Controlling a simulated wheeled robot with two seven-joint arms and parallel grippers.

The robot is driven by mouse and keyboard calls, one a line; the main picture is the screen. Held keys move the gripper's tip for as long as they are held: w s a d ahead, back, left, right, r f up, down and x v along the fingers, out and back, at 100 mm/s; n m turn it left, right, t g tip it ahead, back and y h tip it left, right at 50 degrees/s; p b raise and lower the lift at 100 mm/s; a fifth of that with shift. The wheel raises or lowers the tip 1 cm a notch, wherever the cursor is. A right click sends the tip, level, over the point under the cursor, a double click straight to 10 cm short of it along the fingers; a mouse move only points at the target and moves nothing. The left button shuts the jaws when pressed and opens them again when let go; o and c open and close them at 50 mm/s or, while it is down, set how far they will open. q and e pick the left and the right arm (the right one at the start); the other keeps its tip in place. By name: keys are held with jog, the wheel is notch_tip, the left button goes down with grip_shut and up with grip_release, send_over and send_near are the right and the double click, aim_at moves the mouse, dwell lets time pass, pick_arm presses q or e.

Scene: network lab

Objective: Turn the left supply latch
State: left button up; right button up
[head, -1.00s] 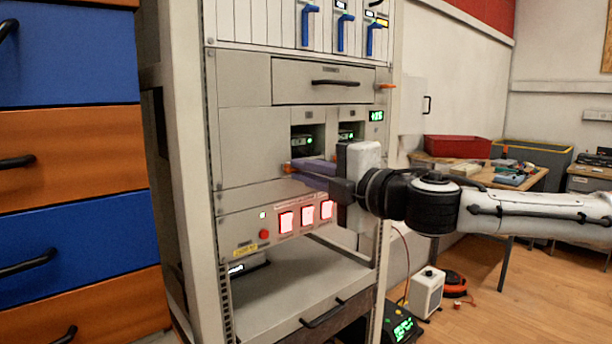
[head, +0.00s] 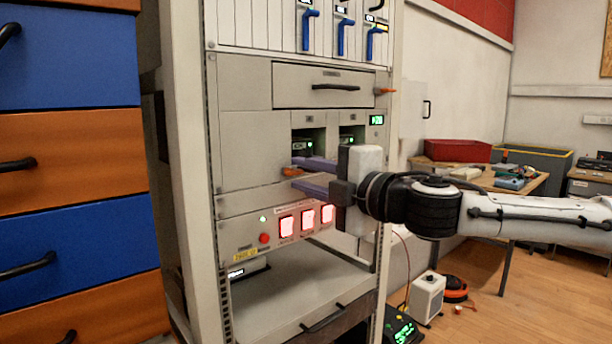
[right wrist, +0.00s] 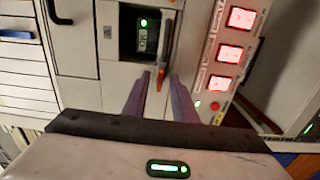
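The left supply latch is a small orange tab (head: 292,171) on the grey rack front, just below the left supply bay. In the right wrist view its orange end (right wrist: 160,79) lies between my two purple fingers. My right gripper (head: 298,174) is open, with one finger above the latch and one below. Gaps show on both sides of the latch in the right wrist view, so the fingers do not look closed on it. The left supply bay (head: 304,144) shows a green light. My left gripper is not in view.
A panel with red lit switches (head: 308,220) and a red button (head: 264,238) lies just below the fingers. A drawer (head: 323,83) and blue handles (head: 343,37) are above. A second orange tab (head: 385,90) sits at the rack's right edge. Blue and orange drawers (head: 75,145) stand left.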

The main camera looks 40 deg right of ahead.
jog(key=shift+s, duration=0.1)
